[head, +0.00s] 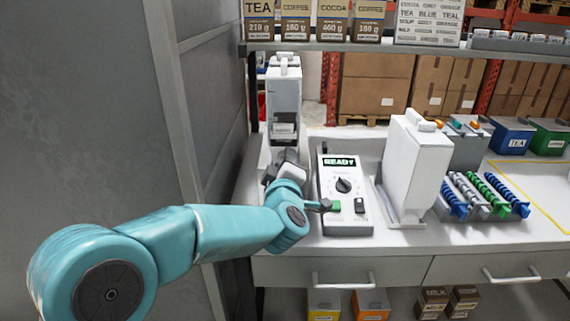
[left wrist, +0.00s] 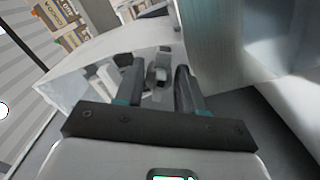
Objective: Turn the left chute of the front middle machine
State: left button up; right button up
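A tall white machine (head: 285,105) stands at the left of the counter. A second white machine (head: 418,165) stands right of the control box. My left gripper (head: 286,168) is at the lower front of the left machine, low over the counter. In the left wrist view its two dark fingers (left wrist: 160,72) stand apart. A small grey part (left wrist: 158,76) shows between or just beyond them; I cannot tell whether they touch it. My own wrist hides much of that machine's base. I cannot tell a chute clearly. My right gripper is not in view.
A white control box (head: 325,215) with a green READY display, a dial and a switch is close right of my wrist. Green and blue coiled parts (head: 488,185) lie farther right. A shelf with labelled boxes (head: 295,20) runs above. A grey wall (head: 215,110) bounds the left.

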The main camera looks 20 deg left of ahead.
pick_arm(q)
jog(key=b+v, duration=0.2)
jog(key=v, duration=1.4)
jog(key=shift+s, duration=0.15)
